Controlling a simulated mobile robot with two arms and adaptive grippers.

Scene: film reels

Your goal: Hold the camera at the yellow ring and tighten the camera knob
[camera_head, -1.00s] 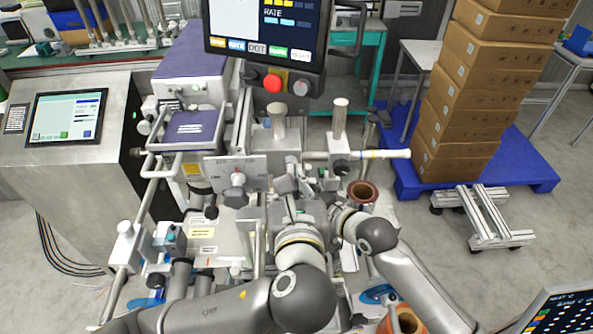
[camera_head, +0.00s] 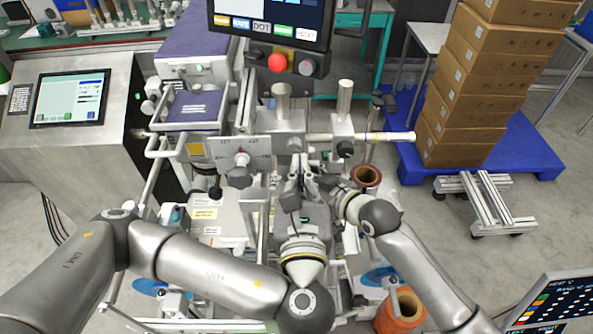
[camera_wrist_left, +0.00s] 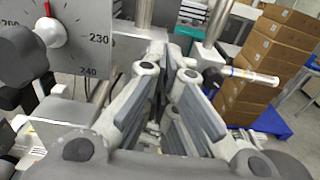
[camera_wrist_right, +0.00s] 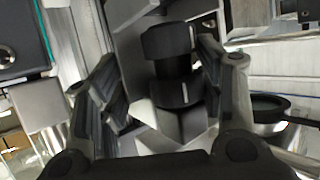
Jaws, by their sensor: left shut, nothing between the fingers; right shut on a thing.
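The camera is a slim white cylinder (camera_head: 385,137) with a yellow ring (camera_head: 368,137); it lies level in a grey clamp block beside an upright post. It also shows in the left wrist view (camera_wrist_left: 250,76). My left gripper (camera_head: 303,178) is shut and empty, below and left of the camera, apart from it. In the left wrist view its fingers (camera_wrist_left: 172,105) are close together. My right gripper (camera_head: 330,183) is below the clamp block. In the right wrist view its fingers lie on both sides of a black knob (camera_wrist_right: 178,92) with a white mark, and are shut on it.
A dial plate (camera_head: 238,155) with a red-marked pointer stands left of my left gripper. A screen panel with a red button (camera_head: 278,62) hangs above. Two upright posts rise behind the grippers. A copper-coloured reel (camera_head: 366,177) sits close to my right gripper. Stacked boxes (camera_head: 478,90) stand at right.

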